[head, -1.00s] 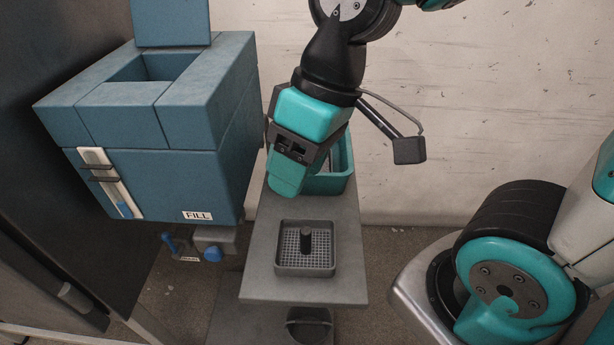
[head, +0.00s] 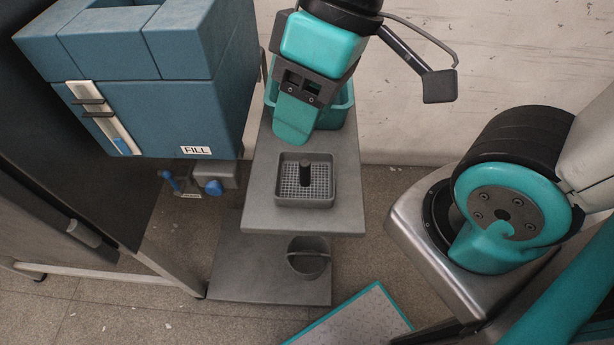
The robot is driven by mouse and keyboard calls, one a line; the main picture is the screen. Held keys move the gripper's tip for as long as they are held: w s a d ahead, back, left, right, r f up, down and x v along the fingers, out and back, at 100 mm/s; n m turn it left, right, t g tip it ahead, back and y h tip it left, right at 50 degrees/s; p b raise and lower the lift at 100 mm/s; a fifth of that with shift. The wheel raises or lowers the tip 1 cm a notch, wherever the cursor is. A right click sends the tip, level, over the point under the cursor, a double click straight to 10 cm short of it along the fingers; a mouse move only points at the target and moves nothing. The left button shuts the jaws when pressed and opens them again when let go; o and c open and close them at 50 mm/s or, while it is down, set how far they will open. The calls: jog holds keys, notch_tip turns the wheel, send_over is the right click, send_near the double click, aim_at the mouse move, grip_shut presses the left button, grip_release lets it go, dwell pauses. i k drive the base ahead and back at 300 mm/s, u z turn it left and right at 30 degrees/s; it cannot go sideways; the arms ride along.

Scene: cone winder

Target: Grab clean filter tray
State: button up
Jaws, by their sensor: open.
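The filter tray (head: 318,202) is a small square grey tray with a mesh floor and a dark upright post in its middle. In the head view it sits on the grey shelf (head: 258,205), near its front edge. My gripper (head: 295,128) is above the shelf, behind the tray and apart from it. It points down and its jaws are open, with nothing seen between them. A teal bin (head: 343,112) stands behind the gripper and is partly hidden by it.
A blue tank (head: 165,105) marked FILL stands at the left, with a blue-handled valve (head: 213,187) under it. A dark bucket (head: 308,262) sits on the lower shelf (head: 240,280). A teal-edged mat (head: 360,318) lies on the floor. A pale wall is behind.

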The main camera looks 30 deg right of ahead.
aim_at(306, 179)
jog(key=z, duration=0.75)
jog(key=k, duration=1.35)
jog(key=u, duration=0.8)
jog(key=i, duration=0.95)
jog(key=z, duration=0.05)
